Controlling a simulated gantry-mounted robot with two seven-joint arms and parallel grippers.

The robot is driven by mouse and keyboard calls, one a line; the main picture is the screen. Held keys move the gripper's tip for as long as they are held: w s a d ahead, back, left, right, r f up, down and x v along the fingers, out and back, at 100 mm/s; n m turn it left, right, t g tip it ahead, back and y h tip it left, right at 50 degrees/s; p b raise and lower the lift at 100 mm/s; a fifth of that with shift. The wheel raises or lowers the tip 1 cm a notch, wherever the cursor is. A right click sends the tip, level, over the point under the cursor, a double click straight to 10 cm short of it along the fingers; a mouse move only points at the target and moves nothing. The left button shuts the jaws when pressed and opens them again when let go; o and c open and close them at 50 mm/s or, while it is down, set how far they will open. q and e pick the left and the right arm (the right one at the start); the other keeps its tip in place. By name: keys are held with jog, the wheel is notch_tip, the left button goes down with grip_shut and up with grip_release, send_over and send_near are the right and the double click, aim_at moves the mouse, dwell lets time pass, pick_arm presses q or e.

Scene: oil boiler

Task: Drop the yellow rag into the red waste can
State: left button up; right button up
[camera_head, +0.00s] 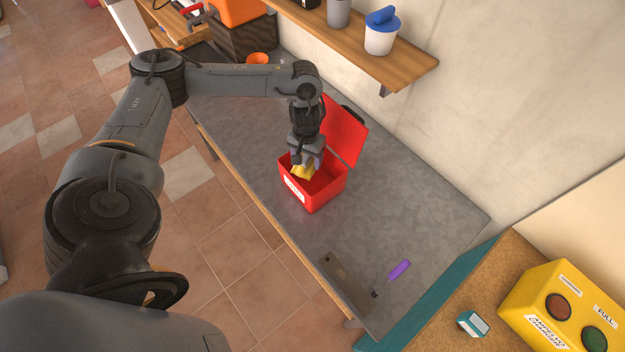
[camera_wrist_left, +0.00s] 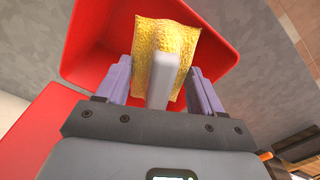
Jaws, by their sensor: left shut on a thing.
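The red waste can (camera_head: 325,192) stands on the grey workbench with its red lid (camera_head: 344,132) open toward the wall. My left gripper (camera_head: 306,166) is over the can's opening, pointing down. It is shut on the yellow rag (camera_head: 302,172), which is at the opening near the can's left side. In the left wrist view the yellow rag (camera_wrist_left: 184,42) is between the two fingers (camera_wrist_left: 160,80), with the red can (camera_wrist_left: 85,60) around and behind it. How deep the rag sits is hard to tell. My right gripper is not in view.
A purple-handled tool (camera_head: 398,270) lies on the bench near a flat plate (camera_head: 344,280). A wooden shelf (camera_head: 400,75) with cups is on the wall. An orange cup (camera_head: 258,58) stands at the far end. The bench right of the can is clear.

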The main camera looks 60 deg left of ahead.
pick_arm(q)
jog(key=o, duration=1.1)
jog(key=shift+r, duration=0.65)
notch_tip(320, 180, up, 10)
jog(key=p, duration=0.5)
jog(key=shift+f, duration=0.2)
jog(key=shift+s+f, duration=0.1)
jog(key=shift+f, duration=0.05)
